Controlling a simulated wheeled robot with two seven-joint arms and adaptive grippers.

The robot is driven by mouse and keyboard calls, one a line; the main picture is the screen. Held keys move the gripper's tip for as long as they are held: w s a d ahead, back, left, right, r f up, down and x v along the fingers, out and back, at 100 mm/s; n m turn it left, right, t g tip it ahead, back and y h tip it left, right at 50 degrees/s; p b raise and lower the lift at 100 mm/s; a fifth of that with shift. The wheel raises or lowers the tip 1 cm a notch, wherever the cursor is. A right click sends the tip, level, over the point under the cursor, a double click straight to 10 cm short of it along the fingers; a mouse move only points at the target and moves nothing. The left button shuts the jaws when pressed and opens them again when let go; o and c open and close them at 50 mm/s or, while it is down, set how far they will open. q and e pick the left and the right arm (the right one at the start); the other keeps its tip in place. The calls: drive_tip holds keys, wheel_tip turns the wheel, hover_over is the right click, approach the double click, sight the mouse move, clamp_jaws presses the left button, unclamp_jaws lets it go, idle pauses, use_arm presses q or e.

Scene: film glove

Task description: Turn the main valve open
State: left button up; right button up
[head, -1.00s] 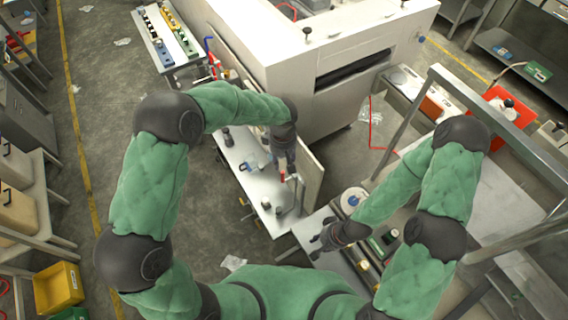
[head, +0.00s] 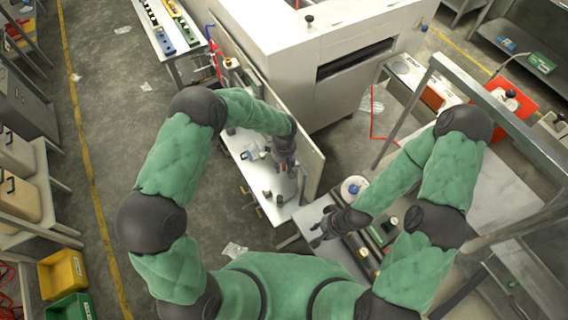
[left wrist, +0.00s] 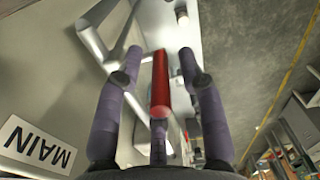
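The main valve's red handle (left wrist: 160,84) shows in the left wrist view as a red bar between the fingers of my left gripper (left wrist: 157,68). Its outer fingers are spread on either side of the bar, and a third finger is below it. I see no clear closing on the bar. A white label reading MAIN (left wrist: 38,146) is upside down on the pale panel at left. In the head view my left gripper (head: 284,163) is beside the upright panel (head: 314,170) and hides most of the valve. My right gripper (head: 324,229) is apart from it, over the right bench; its finger opening is unclear.
A white bench (head: 237,147) with small fittings lies under my left gripper. The large white machine (head: 280,48) stands behind. A grey metal frame rail (head: 510,122) runs near my right arm. Bare floor (head: 150,110) is free at left.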

use_arm(q)
clamp_jaws()
